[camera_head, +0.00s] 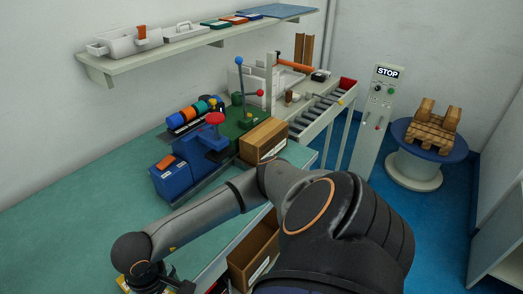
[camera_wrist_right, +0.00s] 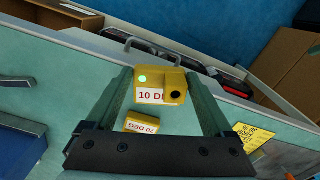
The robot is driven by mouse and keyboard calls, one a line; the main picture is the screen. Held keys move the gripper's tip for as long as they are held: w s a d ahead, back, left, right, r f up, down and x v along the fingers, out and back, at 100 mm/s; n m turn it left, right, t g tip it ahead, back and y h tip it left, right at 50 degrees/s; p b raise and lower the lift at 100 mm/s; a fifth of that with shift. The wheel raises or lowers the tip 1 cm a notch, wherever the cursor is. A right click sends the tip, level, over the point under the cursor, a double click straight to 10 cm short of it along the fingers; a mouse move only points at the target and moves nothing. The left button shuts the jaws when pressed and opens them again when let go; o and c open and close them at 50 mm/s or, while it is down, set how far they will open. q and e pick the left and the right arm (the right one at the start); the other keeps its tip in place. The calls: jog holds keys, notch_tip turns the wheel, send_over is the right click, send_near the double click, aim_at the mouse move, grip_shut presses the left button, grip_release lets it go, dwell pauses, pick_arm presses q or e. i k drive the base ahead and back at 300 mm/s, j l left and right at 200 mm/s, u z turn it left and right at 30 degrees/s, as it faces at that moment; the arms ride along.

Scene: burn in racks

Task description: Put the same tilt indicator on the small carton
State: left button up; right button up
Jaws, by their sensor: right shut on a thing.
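In the right wrist view, my right gripper (camera_wrist_right: 160,82) is shut on a yellow tilt indicator (camera_wrist_right: 149,84) with a green light, a dark round spot and a white label reading "10 DE". A second yellow block (camera_wrist_right: 142,125), its label upside down, lies below it between the fingers. In the head view, my right wrist and gripper are at the bottom left, mostly cut off by the frame edge. A brown carton (camera_head: 265,138) stands at the bench's right end. A larger open carton (camera_head: 252,252) sits lower, partly behind my arm. My left gripper is not in view.
Blue machines (camera_head: 172,180) and a green device with levers (camera_head: 246,122) stand along the bench (camera_head: 75,215). A roller conveyor (camera_head: 310,107) lies beyond. The bench's left part is clear. A yellow label card (camera_wrist_right: 254,138) shows at right in the wrist view.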

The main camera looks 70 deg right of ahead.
aim_at(264, 131)
jog(key=k+l, duration=0.1)
jog(key=l, duration=0.55)
jog(key=k+l, duration=0.1)
jog(key=l, duration=0.55)
jog(key=k+l, duration=0.1)
jog(key=l, duration=0.55)
jog(key=k+l+z, duration=0.1)
jog(key=l, duration=0.55)
